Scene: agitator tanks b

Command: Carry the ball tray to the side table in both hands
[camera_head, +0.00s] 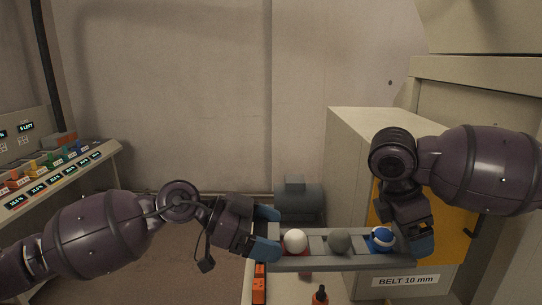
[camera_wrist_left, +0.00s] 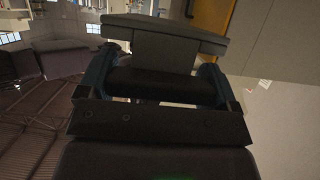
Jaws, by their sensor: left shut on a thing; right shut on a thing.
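The grey ball tray (camera_head: 340,263) is held up level between my two grippers in the head view. My left gripper (camera_head: 266,233) is shut on the tray's left end. My right gripper (camera_head: 422,246) is shut on its right end. In the left wrist view the tray (camera_wrist_left: 170,35) shows as a grey bar between the fingers of my left gripper (camera_wrist_left: 155,70). I cannot tell which surface is the side table.
A pale cabinet (camera_head: 350,135) labelled BELT 10 mm stands behind and right of the tray. A sloped control panel (camera_head: 60,180) is at the left. An orange item (camera_head: 259,284) and an orange-and-black bottle (camera_head: 321,295) are below the tray. A grey tank (camera_head: 298,197) sits behind.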

